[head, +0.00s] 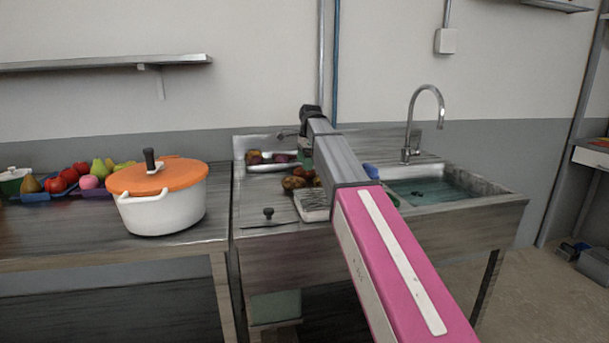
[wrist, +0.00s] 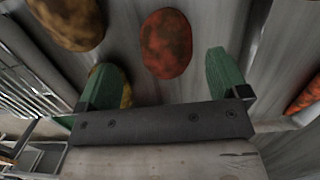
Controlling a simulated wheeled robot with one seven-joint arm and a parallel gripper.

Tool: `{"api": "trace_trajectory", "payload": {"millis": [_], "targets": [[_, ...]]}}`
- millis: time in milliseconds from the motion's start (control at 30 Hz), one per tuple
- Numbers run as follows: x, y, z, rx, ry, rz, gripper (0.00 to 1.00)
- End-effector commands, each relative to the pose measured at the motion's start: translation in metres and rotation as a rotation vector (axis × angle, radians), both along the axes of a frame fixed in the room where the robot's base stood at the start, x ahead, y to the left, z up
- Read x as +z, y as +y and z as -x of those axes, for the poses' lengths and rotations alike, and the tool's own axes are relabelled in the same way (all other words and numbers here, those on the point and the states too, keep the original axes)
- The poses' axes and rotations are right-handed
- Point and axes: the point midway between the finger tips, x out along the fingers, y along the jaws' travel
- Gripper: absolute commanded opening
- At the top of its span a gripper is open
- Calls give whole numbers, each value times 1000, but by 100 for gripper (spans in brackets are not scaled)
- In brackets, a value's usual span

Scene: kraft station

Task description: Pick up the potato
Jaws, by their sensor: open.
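In the wrist view, my gripper (wrist: 162,72) has two green fingers spread apart, with nothing held between them. A reddish-brown mottled oval, perhaps a potato (wrist: 166,43), lies on the grey surface ahead of the gap between the fingers. A yellow-brown potato-like item (wrist: 70,20) is at upper left, cut by the frame edge. Another yellowish one (wrist: 127,97) is partly hidden by the left finger. In the head view, brown potato-like items (head: 293,182) lie on the sink counter (head: 255,190) below my gripper (head: 304,158), which is mostly hidden by my arm.
A wire rack (wrist: 25,75) is left of the fingers; an orange-red item (wrist: 305,95) is at right. In the head view, a tray (head: 268,167) of produce is behind, the sink basin (head: 440,191) right, and a white pot (head: 165,208) with orange lid left.

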Motion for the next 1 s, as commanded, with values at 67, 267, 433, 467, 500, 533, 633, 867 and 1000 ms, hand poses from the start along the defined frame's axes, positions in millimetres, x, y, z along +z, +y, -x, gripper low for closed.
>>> {"api": "trace_trajectory", "payload": {"millis": [67, 267, 433, 467, 500, 533, 633, 867, 1000], "targets": [[-7, 0, -2, 0, 1, 0, 93], [-35, 0, -6, 0, 2, 0, 93], [-48, 2, -6, 0, 0, 0, 93], [-48, 2, -6, 0, 0, 0, 93], [-48, 2, -6, 0, 0, 0, 93], [-48, 2, -6, 0, 0, 0, 93], [-47, 2, -6, 0, 0, 0, 86], [-47, 2, -6, 0, 0, 0, 37], [-47, 2, -6, 0, 0, 0, 37]]}}
